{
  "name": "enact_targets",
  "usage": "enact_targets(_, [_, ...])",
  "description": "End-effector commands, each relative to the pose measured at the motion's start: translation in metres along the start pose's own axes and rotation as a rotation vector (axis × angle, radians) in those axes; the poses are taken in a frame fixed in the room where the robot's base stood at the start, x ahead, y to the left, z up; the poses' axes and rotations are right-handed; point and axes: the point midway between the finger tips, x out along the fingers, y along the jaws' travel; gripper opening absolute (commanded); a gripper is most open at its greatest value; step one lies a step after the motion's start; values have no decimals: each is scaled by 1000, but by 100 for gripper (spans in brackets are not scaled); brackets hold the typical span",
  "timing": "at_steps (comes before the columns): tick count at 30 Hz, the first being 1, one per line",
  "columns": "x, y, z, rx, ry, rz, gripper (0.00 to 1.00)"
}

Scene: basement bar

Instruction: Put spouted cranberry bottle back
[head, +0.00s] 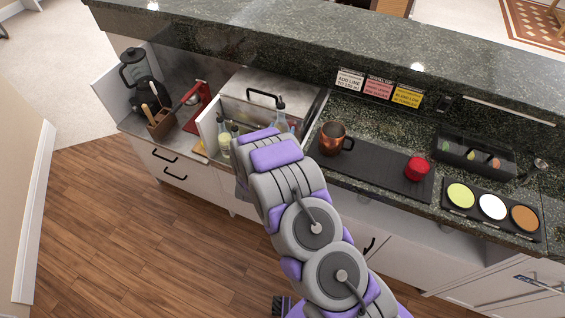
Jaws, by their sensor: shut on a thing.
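My gripper (258,135) is at the bottle well at the left end of the bar, seen from behind and above. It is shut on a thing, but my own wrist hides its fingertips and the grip. A clear spouted bottle (280,121) with a dark pourer stands upright just beyond and right of my gripper. A bottle with pale yellow contents (224,143) and another bottle top (235,130) show just left of my gripper. No red cranberry contents are visible, so I cannot tell which bottle is the cranberry one.
A steel lidded box (270,90) stands behind the bottles. A copper mug (333,138) and a red item (417,169) sit on the dark mat (375,165). The raised granite ledge (330,40) runs behind.

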Motion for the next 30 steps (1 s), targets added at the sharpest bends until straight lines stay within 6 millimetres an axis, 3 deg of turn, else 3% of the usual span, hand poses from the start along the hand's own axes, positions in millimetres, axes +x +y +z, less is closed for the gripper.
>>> enact_targets(3, [0, 0, 31, -4, -2, -1, 15])
enact_targets(12, [0, 1, 97, -3, -3, -1, 15])
enact_targets(18, [1, 1, 118, 2, -1, 0, 15])
enact_targets(23, [1, 1, 125, 2, -1, 0, 15])
enact_targets(30, [1, 1, 157, 0, -3, 0, 15])
